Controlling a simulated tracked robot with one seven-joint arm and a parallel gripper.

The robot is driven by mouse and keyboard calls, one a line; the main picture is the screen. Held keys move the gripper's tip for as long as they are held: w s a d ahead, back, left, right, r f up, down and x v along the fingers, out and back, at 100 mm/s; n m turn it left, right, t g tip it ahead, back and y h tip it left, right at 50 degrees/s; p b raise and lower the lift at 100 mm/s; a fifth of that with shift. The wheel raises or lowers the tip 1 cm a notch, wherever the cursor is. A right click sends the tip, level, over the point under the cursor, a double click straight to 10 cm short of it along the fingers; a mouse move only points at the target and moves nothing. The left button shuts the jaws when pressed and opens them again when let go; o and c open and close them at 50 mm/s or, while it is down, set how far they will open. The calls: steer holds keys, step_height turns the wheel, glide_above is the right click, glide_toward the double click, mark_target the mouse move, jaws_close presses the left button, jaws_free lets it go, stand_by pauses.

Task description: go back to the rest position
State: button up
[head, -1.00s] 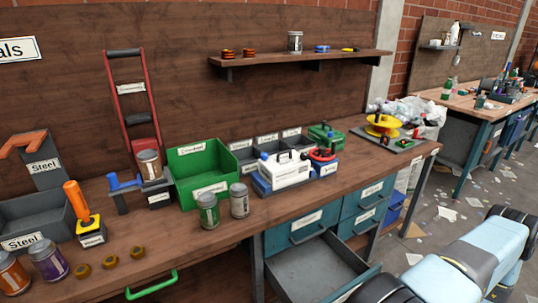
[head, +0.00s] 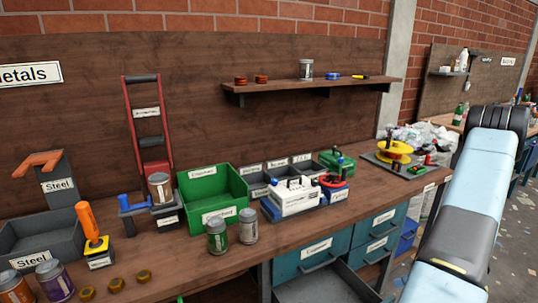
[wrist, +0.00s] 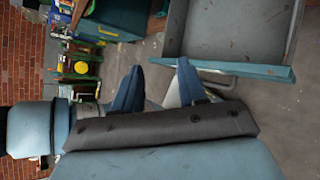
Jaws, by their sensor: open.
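My gripper (wrist: 159,66) shows only in the wrist view, with two blue fingers apart and nothing between them. An open grey drawer tray (wrist: 228,35) is beyond it at the upper right of that view. In the head view my blue arm rises at the right, in front of the aisle. My gripper cannot be seen in that view.
The workbench (head: 190,262) holds a green bin (head: 228,203), a white toolbox (head: 297,203), several cans and brass nuts. A shelf (head: 300,86) hangs above. The open drawer (head: 325,290) juts out below the bench, near my arm.

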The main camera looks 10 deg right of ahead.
steer(key=w+a+r+n+g+h, duration=0.25)
steer(key=a+r+n, duration=0.5)
steer(key=r, duration=0.55)
steer(key=w+a+r+n+g+h, duration=0.25)
steer(key=a+r+n, duration=0.5)
steer(key=r, duration=0.45)
steer(key=s+a+r+n+t+h, duration=0.3)
steer(key=s+a+r+n, duration=0.4)
steer(key=r+n, duration=0.1)
steer(key=s+a+r+n+t+h, duration=0.4)
steer(key=s+a+r+n, duration=0.3)
steer(key=r, duration=0.3)
steer(key=shift+r+n, duration=0.25)
steer(key=shift+n, duration=0.45)
steer(key=shift+s, duration=0.1)
